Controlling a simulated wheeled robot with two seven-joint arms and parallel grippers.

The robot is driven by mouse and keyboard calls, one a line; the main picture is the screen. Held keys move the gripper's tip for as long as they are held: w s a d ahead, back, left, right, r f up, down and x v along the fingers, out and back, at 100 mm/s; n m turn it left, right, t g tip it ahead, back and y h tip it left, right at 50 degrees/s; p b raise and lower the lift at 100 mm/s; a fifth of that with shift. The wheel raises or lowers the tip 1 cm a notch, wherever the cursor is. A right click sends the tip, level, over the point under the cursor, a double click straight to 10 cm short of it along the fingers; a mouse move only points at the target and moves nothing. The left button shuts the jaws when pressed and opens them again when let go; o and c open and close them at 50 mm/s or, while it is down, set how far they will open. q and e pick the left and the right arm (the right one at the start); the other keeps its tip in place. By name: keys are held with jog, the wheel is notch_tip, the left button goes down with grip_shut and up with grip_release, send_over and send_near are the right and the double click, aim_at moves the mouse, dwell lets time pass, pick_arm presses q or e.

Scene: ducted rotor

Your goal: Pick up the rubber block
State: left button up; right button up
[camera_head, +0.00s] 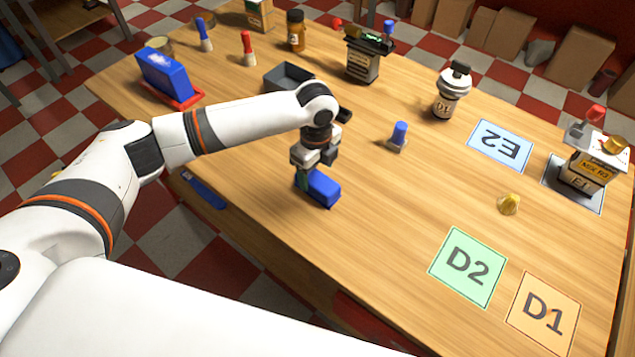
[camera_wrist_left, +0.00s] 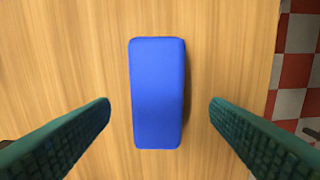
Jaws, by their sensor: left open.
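The rubber block is most likely the blue block (camera_head: 322,187), lying on the wooden table near its front edge. In the left wrist view the blue block (camera_wrist_left: 157,93) lies between the two green fingers, with a gap on each side. My left gripper (camera_head: 308,181) points down at the block from above and is open. It also shows in the left wrist view (camera_wrist_left: 160,108), empty. In the head view the gripper hides part of the block's left end. My right gripper is not in view.
A dark grey open tray (camera_head: 289,79) stands behind my left arm. A small blue-topped piece (camera_head: 398,136) stands right of the gripper. A blue box (camera_head: 163,74) on a red base (camera_head: 187,98) is at the left. Flat cards D2 (camera_head: 468,266) and D1 (camera_head: 543,312) lie front right.

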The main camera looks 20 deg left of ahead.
aim_at(318, 179)
pick_arm(q)
notch_tip(318, 179, down, 5)
jog(key=shift+w+d+f+p, duration=0.1)
jog(key=shift+d+f+p, duration=0.05)
jog(key=shift+p, duration=0.25)
jog(key=shift+c, duration=0.2)
